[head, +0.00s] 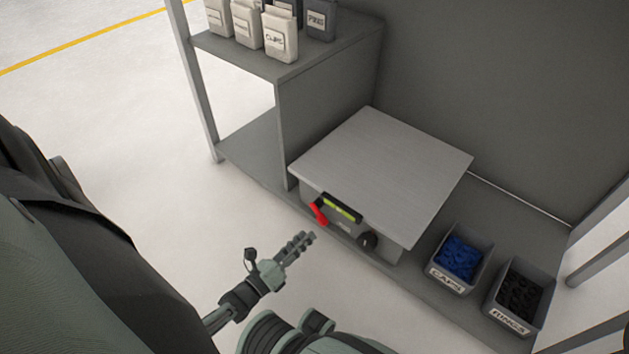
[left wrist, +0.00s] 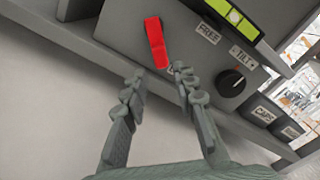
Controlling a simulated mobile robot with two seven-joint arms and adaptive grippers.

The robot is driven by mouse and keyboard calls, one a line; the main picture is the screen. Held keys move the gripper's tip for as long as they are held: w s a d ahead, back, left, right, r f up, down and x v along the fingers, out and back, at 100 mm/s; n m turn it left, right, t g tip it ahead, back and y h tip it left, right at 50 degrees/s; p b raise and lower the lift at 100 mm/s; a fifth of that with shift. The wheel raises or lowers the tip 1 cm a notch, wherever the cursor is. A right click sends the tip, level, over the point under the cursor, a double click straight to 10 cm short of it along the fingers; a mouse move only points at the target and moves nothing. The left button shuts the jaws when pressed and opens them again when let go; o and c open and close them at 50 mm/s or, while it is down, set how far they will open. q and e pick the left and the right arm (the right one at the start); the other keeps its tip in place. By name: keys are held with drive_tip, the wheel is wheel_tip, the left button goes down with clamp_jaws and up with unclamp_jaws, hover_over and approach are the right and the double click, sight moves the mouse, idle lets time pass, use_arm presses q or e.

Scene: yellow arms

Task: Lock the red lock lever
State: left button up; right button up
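The red lock lever (head: 319,212) is on the front of a grey box-shaped unit (head: 383,165) with a flat top. In the left wrist view the lever (left wrist: 156,42) slants slightly, upper end left, lower end right. A "FREE" label (left wrist: 208,33) is to its right; another label below it is mostly hidden by a finger. My left gripper (head: 305,240) is in front of the unit, below the lever. In the left wrist view its fingers (left wrist: 160,74) are apart and empty, with the lever just beyond the tips; contact is not evident. My right gripper is not in view.
A green level vial (head: 341,206) and a black knob (head: 367,241), labelled "TILT", are right of the lever. Bins of blue caps (head: 459,257) and black rings (head: 520,296) stand farther right. A shelf with bins (head: 247,25) is at upper left. Floor before the unit is clear.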

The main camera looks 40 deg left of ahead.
use_arm(q)
drive_tip(key=s, duration=0.5)
drive_tip(key=shift+a, duration=0.2)
drive_tip(key=shift+w, duration=0.1)
